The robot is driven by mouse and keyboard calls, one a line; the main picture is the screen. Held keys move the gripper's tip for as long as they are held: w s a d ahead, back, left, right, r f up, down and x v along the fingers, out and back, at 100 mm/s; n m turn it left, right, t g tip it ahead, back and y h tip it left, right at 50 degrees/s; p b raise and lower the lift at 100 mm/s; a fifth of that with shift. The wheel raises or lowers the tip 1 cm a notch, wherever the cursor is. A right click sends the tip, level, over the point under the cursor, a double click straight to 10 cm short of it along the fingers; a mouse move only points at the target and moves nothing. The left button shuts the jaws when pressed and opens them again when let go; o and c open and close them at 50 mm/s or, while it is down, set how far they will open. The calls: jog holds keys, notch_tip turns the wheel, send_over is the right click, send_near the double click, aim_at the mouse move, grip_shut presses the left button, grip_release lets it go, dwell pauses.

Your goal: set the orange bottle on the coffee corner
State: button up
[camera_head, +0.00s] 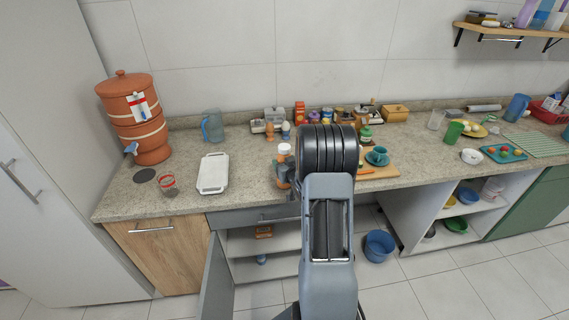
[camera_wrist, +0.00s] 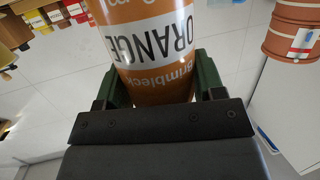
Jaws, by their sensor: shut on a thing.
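The orange bottle (camera_head: 283,158) has a white cap and stands upright in my gripper (camera_head: 284,178), at the front part of the counter. In the wrist view the bottle (camera_wrist: 155,45) fills the middle, with the word ORANGE on a white band, and both dark green fingers (camera_wrist: 160,85) press on its sides. I cannot tell whether its base touches the counter. A wooden board (camera_head: 377,168) with a teal cup and saucer (camera_head: 377,156) lies just right of my arm. Which area is the coffee corner is not clear; my arm hides part of the counter there.
Jars and boxes line the wall behind. A lower cabinet door (camera_head: 217,280) hangs open. A blue bucket (camera_head: 379,246) is below the counter.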

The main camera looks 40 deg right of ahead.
jog(key=shift+f, duration=0.15)
jog(key=o, duration=1.2)
jog(key=b+v, duration=0.2)
jog(key=v, duration=1)
jog(key=s+a+r+g, duration=0.1)
jog(key=a+r+g, duration=0.4)
jog(key=a, duration=0.5)
jog(key=s+a+r+g+y, duration=0.1)
jog(key=s+a+g, duration=0.1)
jog(key=s+a, duration=0.2)
jog(key=s+a+n+g+y, duration=0.1)
jog(key=s+a+g, duration=0.1)
jog(key=s+a, duration=0.2)
jog(key=s+a+r+n+g+y, duration=0.1)
jog(key=s+a+g, duration=0.1)
jog(key=s+a, duration=0.3)
jog(key=shift+a+r, duration=0.3)
jog(key=shift+a, duration=0.1)
